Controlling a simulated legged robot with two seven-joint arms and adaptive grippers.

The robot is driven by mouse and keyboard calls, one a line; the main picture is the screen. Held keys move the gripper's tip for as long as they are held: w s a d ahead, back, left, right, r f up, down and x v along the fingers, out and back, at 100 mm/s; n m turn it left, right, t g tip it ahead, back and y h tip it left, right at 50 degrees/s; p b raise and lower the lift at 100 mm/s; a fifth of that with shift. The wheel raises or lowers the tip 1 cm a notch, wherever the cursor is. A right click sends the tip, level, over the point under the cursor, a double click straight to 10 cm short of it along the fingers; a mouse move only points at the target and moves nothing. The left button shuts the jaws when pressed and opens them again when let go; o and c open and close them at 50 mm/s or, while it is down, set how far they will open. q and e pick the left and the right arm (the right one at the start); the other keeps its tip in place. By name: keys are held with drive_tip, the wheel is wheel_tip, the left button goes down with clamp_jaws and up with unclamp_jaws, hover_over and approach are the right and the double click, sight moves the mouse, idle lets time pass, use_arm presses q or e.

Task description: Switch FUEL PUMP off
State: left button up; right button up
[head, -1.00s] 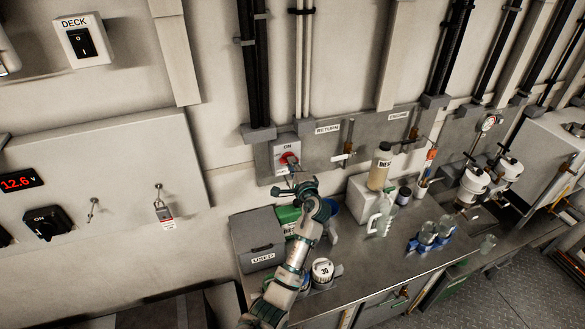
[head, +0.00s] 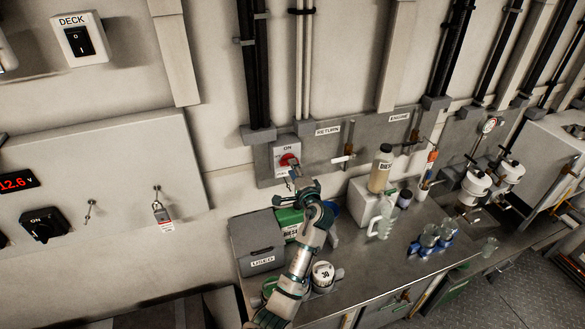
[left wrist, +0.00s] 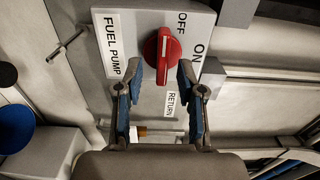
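The FUEL PUMP switch is a grey box (head: 284,150) on the wall panel with a red rotary knob (head: 290,160). In the left wrist view, the knob (left wrist: 162,57) stands upright in the picture, a white line on its face. The OFF label (left wrist: 182,20) is above and right of it, the ON label (left wrist: 198,54) to its right. My left gripper (head: 293,178) is just below the knob in the head view. In the left wrist view, its two fingers (left wrist: 160,76) are apart, one each side of the knob's lower end; contact is unclear. My right gripper is not in view.
Below the switch, a bench (head: 350,268) carries a grey USED bin (head: 258,240), a bottle (head: 381,168), a clear jug (head: 381,220) and blue-based jars (head: 430,238). A RETURN valve (head: 348,150) is right of the switch. A DECK switch (head: 80,40) is at upper left.

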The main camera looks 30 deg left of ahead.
use_arm(q)
drive_tip(key=v, duration=1)
drive_tip(key=shift+d, duration=0.2)
drive_tip(key=shift+s+a+f, duration=0.1)
drive_tip(key=shift+s, duration=0.05)
